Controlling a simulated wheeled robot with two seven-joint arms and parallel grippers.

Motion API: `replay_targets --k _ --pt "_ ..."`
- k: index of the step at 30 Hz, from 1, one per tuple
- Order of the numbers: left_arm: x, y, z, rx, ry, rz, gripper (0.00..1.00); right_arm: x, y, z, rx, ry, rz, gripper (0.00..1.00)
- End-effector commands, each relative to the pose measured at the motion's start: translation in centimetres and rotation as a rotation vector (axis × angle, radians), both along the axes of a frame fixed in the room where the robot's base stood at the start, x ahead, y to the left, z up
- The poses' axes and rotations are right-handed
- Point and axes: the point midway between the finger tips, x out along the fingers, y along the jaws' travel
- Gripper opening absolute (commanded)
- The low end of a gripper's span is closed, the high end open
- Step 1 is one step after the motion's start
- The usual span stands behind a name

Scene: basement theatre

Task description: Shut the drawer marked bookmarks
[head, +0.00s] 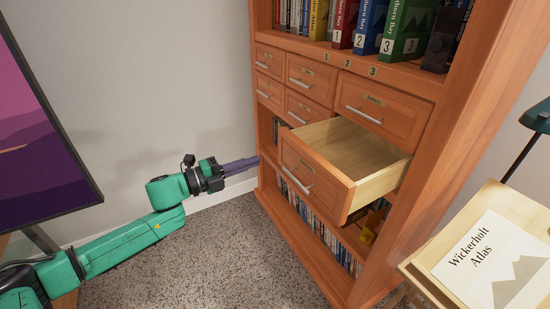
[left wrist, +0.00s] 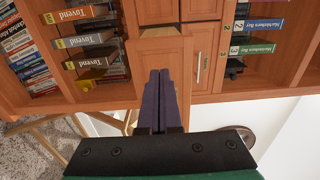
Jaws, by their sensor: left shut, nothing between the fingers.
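One drawer (head: 312,172) of the wooden bookcase stands pulled well out in the head view. Its front has a silver bar handle and its pale inside looks empty. I cannot read its label, so I cannot tell whether it says bookmarks. My left gripper (head: 241,165) is left of the drawer front and looks apart from it. Its dark purple fingers are shut and empty. In the left wrist view the shut fingers (left wrist: 159,100) point at the bookcase, in front of an orange wood panel (left wrist: 143,72). Whether they touch it I cannot tell. My right gripper is not in view.
Several shut drawers (head: 383,104) sit around and above the open one. Numbered books (head: 404,32) stand on the shelf above. A pale stand with a Wickerholt Atlas (head: 490,262) is at right. A dark screen (head: 38,140) is at left. Carpet (head: 215,255) before the bookcase is clear.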

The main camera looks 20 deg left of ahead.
Motion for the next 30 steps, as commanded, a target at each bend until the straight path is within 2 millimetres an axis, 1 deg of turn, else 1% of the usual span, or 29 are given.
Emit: replay_targets --k 3,12,15,30 --pt "1.4 -1.0 0.3 -0.002 -0.005 0.001 0.00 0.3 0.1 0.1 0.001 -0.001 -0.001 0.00" --pt "4.9 -4.0 0.3 -0.001 -0.002 0.002 0.00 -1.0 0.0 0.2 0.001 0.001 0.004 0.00" --pt "5.6 -4.6 0.2 0.000 -0.001 0.001 0.00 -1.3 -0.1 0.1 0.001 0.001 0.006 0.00" --pt "6.0 -5.0 0.1 0.000 0.000 0.001 0.00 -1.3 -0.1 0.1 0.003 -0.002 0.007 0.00"
